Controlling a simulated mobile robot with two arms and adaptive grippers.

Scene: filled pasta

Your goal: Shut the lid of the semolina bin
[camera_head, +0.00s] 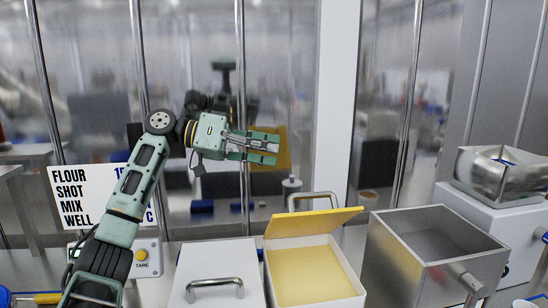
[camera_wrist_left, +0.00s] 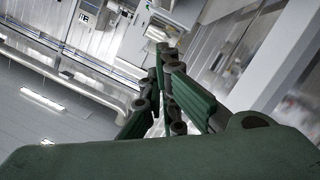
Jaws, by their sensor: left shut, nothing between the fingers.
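A white bin with a pale yellow fill, which I take for the semolina bin (camera_head: 348,270), stands open at the lower middle of the head view. Its yellow lid (camera_head: 310,222) is raised at the back edge, tilted, with a metal handle (camera_head: 314,196) showing behind it. My left gripper (camera_head: 277,150) is above and behind the lid, apart from it, its fingers shut and pointing right. It holds nothing. The left wrist view shows the fingers (camera_wrist_left: 165,95) close together, with no bin in sight. My right gripper is not seen.
A white closed bin with a handle (camera_head: 215,272) stands left of the open bin. An open metal box (camera_head: 440,258) stands right. A sign (camera_head: 75,195) and a TARE button (camera_head: 142,256) are at left.

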